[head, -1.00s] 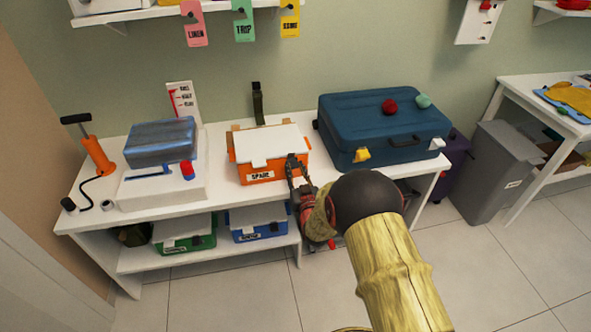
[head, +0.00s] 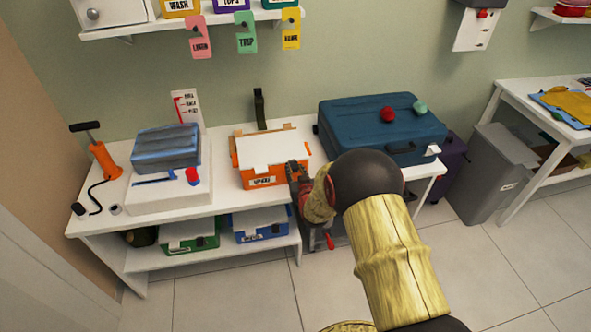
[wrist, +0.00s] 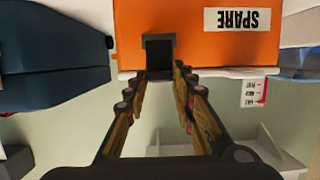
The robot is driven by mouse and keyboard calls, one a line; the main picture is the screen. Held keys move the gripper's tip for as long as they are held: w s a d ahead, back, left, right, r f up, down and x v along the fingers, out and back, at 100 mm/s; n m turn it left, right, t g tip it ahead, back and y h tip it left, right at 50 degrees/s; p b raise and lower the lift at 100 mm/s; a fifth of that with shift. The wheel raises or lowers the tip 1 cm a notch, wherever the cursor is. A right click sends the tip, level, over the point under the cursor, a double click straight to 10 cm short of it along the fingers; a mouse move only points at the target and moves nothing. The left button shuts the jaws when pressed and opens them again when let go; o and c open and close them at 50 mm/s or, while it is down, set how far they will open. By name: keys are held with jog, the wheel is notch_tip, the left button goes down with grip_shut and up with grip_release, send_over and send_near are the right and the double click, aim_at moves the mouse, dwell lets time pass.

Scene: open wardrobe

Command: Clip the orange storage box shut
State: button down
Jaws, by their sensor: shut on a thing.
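The orange storage box (head: 264,180) stands on the white bench with a SPARE label on its front and a white lid (head: 272,150) lying on top. It also shows upside down in the wrist view (wrist: 185,45), with the lid's edge (wrist: 225,72) along its front. My gripper (head: 298,166) is at the box's front right corner. In the wrist view my gripper (wrist: 161,70) has its fingertips on both sides of a dark clip (wrist: 158,54) on the box front and is shut on it. The clip's far end and catch cannot be made out.
A blue suitcase (head: 350,120) stands close to the right of the box. A white case with a grey-blue bundle (head: 166,148) is on the left. Green (head: 190,239) and blue (head: 262,227) boxes sit on the lower shelf. A grey bin (head: 495,165) stands right.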

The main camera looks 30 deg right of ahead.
jog(key=shift+f, duration=0.1)
jog(key=c, duration=1.5)
grip_release()
jog(key=v, duration=1.2)
